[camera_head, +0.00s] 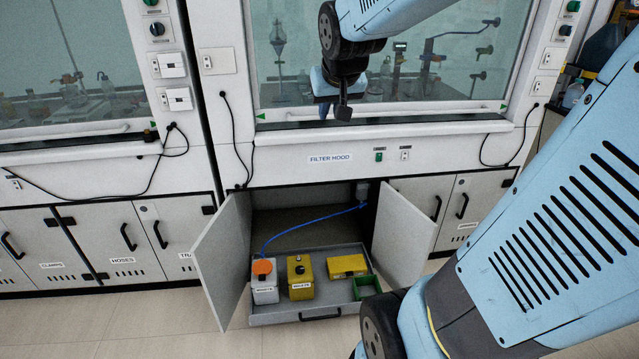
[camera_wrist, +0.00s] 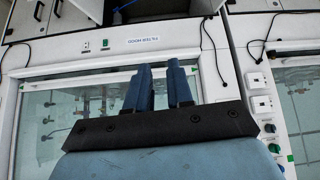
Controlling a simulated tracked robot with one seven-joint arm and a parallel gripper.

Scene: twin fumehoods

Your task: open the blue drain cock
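I cannot make out a blue drain cock for certain in either view. A thin blue hose (camera_head: 305,230) runs inside the open cabinet under the filter hood, from a small grey fitting (camera_head: 362,190) at the upper right of the opening to the orange-capped white waste container (camera_head: 265,284). My gripper (camera_head: 333,112) points down in front of the hood's lower sash edge, above the cabinet and well apart from the hose. In the wrist view its two blue fingers (camera_wrist: 159,66) stand apart with nothing between them.
Both cabinet doors (camera_head: 224,258) (camera_head: 403,237) stand open. The pulled-out tray (camera_head: 277,317) holds a yellow waste container (camera_head: 299,278), a yellow box (camera_head: 347,265) and a green bin (camera_head: 367,286). Black cables (camera_head: 241,150) hang on the hood front. My arm covers the right side.

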